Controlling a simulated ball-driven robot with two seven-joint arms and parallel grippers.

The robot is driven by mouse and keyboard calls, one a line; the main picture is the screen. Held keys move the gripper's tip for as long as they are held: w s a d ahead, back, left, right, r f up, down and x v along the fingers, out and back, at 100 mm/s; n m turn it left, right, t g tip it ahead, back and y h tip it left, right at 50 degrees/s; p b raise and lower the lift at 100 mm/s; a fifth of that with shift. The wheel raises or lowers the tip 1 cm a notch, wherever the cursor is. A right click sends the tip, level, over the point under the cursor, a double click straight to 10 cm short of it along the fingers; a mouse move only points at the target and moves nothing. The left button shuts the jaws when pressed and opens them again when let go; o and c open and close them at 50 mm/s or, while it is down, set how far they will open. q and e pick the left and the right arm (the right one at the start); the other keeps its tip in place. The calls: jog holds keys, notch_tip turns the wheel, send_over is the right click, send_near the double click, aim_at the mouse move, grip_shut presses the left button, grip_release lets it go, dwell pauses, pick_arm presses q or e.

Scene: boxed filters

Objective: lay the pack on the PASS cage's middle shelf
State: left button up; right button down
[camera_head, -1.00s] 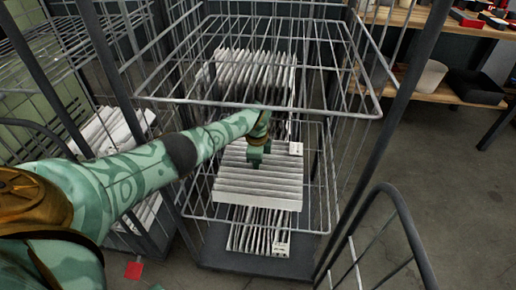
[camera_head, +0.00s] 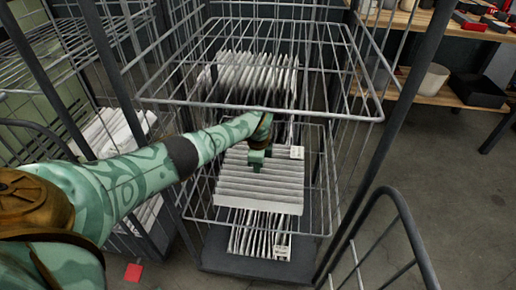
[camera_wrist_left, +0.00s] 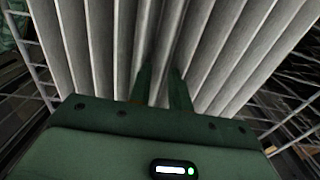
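The pack (camera_head: 260,190) is a white pleated filter with a small label at its far right corner. It lies roughly flat inside the wire cage, over the middle shelf (camera_head: 312,234) and below the upper wire shelf (camera_head: 330,112). I cannot tell whether it touches the shelf wires. My left gripper (camera_head: 257,160) reaches in from the left and points down at the pack's far part. In the left wrist view, the fingers (camera_wrist_left: 162,88) straddle a pleat of the pack (camera_wrist_left: 95,45) and appear shut on it. My right gripper is not in view.
More white filters (camera_head: 255,238) stand on the cage's base, and a row (camera_head: 245,78) stands at its back. The cage's side mesh and right post are close. Another cage with white packs (camera_head: 110,130) is at left.

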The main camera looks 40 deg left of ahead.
pick_arm(q)
jog(key=shift+r+p, duration=1.35)
jog(key=shift+r, duration=0.95)
jog(key=o, duration=0.5)
jog(key=shift+f, duration=0.1)
jog(key=shift+o, duration=0.2)
